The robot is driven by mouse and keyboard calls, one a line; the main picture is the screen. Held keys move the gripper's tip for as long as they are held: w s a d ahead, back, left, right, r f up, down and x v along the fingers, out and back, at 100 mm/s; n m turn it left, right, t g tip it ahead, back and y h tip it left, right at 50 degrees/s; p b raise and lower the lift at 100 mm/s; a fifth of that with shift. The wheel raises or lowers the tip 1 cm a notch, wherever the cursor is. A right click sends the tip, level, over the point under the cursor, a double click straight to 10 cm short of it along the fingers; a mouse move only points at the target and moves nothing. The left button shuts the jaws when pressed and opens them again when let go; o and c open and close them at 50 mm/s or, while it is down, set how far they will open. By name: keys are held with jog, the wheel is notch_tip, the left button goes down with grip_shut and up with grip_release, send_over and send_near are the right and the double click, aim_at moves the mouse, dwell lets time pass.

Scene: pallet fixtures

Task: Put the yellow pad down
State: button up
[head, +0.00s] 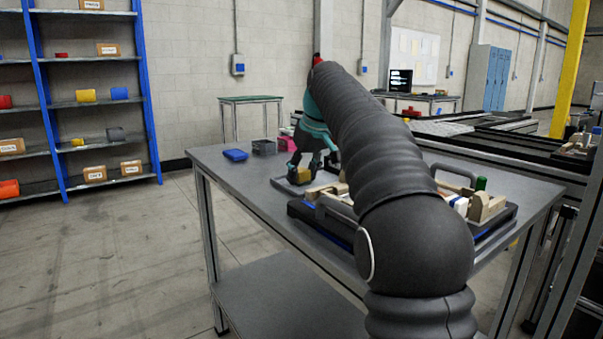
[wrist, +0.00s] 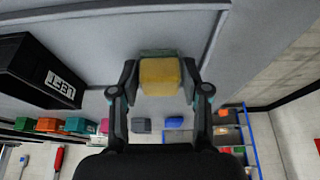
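The yellow pad (wrist: 160,77) is a small block between the two fingers of my gripper (wrist: 159,84) in the wrist view, with a finger against each side. A grey-green piece (wrist: 157,52) shows just beyond it. In the head view the yellow pad (head: 301,170) is low at the fingertips of my gripper (head: 300,167), above or at a dark grey plate (head: 279,183) on the table. My arm hides part of this area. I cannot tell whether the pad touches the plate.
The grey table (head: 232,184) carries a blue block (head: 236,155), a grey box (head: 264,147) and a pink item (head: 287,143) behind the gripper. A black tray (head: 325,232) with wooden parts stands nearer. A black box marked LEFT (wrist: 35,72) is close in the wrist view.

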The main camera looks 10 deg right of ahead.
jog(key=shift+o, duration=0.4)
jog(key=shift+r, duration=0.1)
jog(key=shift+r, duration=0.2)
jog(key=p+v, duration=0.3)
jog(key=v, duration=0.8)
jog(key=shift+r, duration=0.35)
jog(key=shift+s, duration=0.2)
